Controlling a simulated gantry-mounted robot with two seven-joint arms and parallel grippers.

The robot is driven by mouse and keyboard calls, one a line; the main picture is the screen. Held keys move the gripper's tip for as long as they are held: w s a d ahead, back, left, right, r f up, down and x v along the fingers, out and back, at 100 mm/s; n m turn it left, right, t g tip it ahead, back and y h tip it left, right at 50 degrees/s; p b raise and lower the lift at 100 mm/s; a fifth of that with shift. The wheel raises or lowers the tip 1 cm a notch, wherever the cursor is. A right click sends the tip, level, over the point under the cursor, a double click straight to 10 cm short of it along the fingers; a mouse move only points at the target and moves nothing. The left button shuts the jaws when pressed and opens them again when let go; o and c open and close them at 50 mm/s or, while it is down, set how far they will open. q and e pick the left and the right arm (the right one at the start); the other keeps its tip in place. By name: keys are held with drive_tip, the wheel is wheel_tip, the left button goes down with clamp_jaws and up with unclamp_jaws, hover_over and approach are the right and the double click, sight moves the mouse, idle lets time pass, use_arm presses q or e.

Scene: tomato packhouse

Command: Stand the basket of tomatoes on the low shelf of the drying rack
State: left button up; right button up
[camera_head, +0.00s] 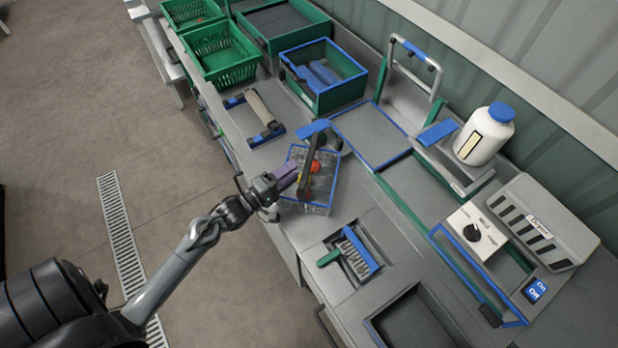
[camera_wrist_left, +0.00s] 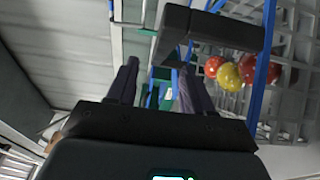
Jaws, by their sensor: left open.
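The basket (camera_head: 322,208) is a grey wire basket with a blue rim and a dark arched handle. It stands upright on the bench in the head view, with red tomatoes (camera_head: 314,167) inside. The wrist view shows red and yellow tomatoes (camera_wrist_left: 229,76) behind the wire, right of my fingers. My left gripper (camera_head: 292,176) is open at the basket's left side, close to the handle. In the wrist view its two fingers (camera_wrist_left: 158,78) are apart, and the black handle (camera_wrist_left: 212,28) crosses just ahead of them. I cannot tell whether they touch it. I cannot make out which fixture is the drying rack.
Green crates (camera_head: 222,57) and a blue-edged green box (camera_head: 322,98) stand at the back. A metal frame with a blue grip (camera_head: 437,72), a white bottle (camera_head: 484,135) and a dial box (camera_head: 476,235) are to the right. A brush (camera_head: 354,252) lies in front. A blue-edged panel (camera_head: 372,135) is bare.

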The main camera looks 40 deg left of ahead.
sight(309, 158)
use_arm(q)
drive_tip(key=shift+w+d, duration=0.2)
drive_tip(key=shift+w, duration=1.05)
drive_tip(key=shift+w+d, duration=0.2)
drive_tip(key=shift+w, duration=1.1)
drive_tip(key=shift+w+d, duration=0.2)
drive_tip(key=shift+w, duration=1.05)
drive_tip(key=shift+c, duration=0.3)
clamp_jaws()
drive_tip(key=shift+r, duration=0.1)
